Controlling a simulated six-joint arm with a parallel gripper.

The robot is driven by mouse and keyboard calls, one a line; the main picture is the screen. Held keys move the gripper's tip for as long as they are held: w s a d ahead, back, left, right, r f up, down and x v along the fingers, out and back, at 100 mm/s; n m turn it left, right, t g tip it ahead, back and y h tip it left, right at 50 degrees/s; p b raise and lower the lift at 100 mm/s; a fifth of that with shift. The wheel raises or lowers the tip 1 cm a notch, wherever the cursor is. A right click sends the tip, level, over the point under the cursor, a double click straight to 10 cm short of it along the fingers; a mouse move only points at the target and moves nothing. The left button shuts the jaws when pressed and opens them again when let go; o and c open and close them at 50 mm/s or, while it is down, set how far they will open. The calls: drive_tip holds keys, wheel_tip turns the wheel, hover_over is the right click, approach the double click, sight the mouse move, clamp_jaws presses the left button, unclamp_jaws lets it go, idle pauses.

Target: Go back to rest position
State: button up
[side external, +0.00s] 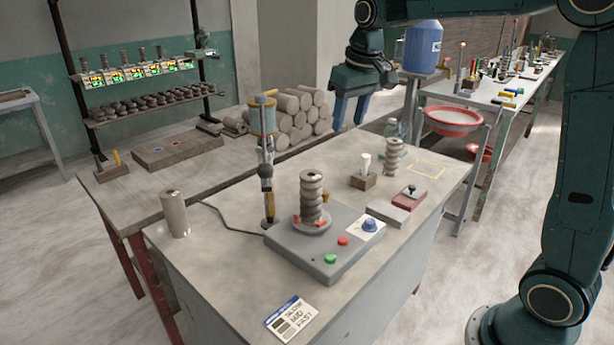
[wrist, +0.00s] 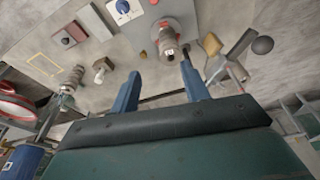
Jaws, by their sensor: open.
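My gripper (side external: 350,108) hangs in the air above the back edge of the work table, with its two blue fingers apart and nothing between them. In the wrist view my gripper (wrist: 160,85) also shows spread fingers and an empty gap. A ribbed clay piece (side external: 311,195) stands upright on the round plate of a grey machine (side external: 300,262), below and left of my gripper in the side view. The clay piece also shows in the wrist view (wrist: 167,38), beyond the fingertips.
A second ribbed piece (side external: 393,157) and a small wooden block (side external: 363,181) stand at the table's right. A smooth clay cylinder (side external: 174,214) stands at the left. A tool on a stand (side external: 266,170) rises behind the machine. A blue barrel (side external: 422,48) stands near my gripper.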

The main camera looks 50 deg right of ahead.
drive_tip(key=s+a+f+n+t, duration=0.1)
drive_tip(key=s+a, duration=0.3)
drive_tip(key=s, duration=0.8)
drive_tip(key=s+a+f+n+t, duration=0.1)
drive_tip(key=s+a+f+t, duration=0.1)
drive_tip(key=s, duration=1.1)
drive_tip(key=shift+a+f, duration=0.35)
drive_tip(key=shift+a, duration=0.55)
